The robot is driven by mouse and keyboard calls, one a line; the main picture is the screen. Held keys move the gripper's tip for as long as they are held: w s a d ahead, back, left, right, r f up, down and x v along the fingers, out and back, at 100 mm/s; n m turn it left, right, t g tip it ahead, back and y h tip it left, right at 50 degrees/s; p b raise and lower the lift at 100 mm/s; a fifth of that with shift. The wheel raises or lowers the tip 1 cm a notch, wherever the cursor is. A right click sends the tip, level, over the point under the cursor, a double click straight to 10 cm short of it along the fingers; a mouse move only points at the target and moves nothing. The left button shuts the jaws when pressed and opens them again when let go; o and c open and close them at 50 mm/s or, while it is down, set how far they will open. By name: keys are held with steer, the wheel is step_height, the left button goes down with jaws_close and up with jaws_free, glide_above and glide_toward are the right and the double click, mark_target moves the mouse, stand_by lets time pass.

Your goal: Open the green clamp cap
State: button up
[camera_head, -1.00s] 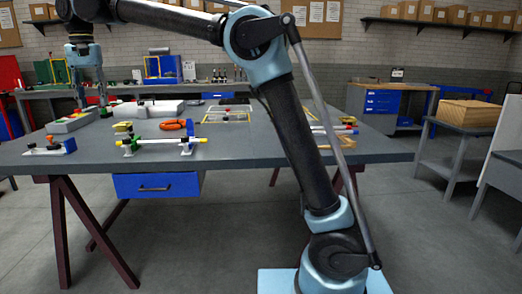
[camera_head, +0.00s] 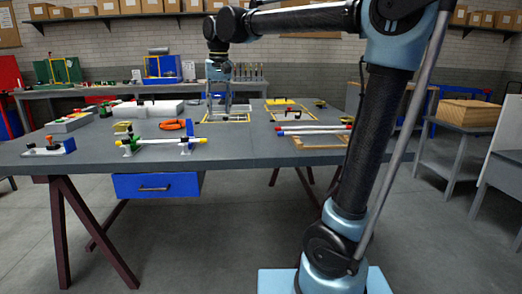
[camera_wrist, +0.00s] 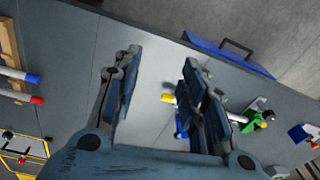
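The green clamp (camera_head: 133,141) sits near the left front of the grey table, at the left end of a white tube with yellow ends (camera_head: 160,141). In the wrist view, the green clamp (camera_wrist: 250,124) lies to the right of my fingers, small and partly crowded by dark parts; whether its cap is open or closed I cannot tell. A blue support (camera_wrist: 180,126) near the tube's other end is partly behind my right finger. My gripper (camera_head: 218,108) points down over the table, behind and right of the clamp. Its fingers (camera_wrist: 160,60) are spread with nothing between them.
A yellow frame (camera_head: 226,120) lies below my gripper. Red and blue-tipped rods (camera_head: 312,130) lie to the right. An orange ring (camera_head: 175,125) lies behind the tube, and a small blue-and-white fixture (camera_head: 50,146) stands at far left. Bare tabletop lies right of the tube.

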steer(key=s+d+f, duration=0.2)
steer(key=d+f, duration=0.2)
steer(key=d, duration=0.3)
steer(key=s+d+f+m, duration=0.1)
steer(key=s+d+f, duration=0.1)
steer(key=d+f, duration=0.35)
steer(key=s+d+f, duration=0.3)
steer(key=d, duration=0.6)
steer(key=s+d+f, duration=0.6)
steer(key=f, duration=0.3)
steer(key=s+d+f+m+t, duration=0.1)
steer(key=s+d+f, duration=0.5)
steer(key=f, duration=0.4)
steer(key=shift+s+h, duration=0.25)
steer(key=shift+h, duration=0.05)
steer(key=shift+d, duration=0.15)
steer(key=shift+c, duration=0.7)
steer(key=shift+d, duration=0.1)
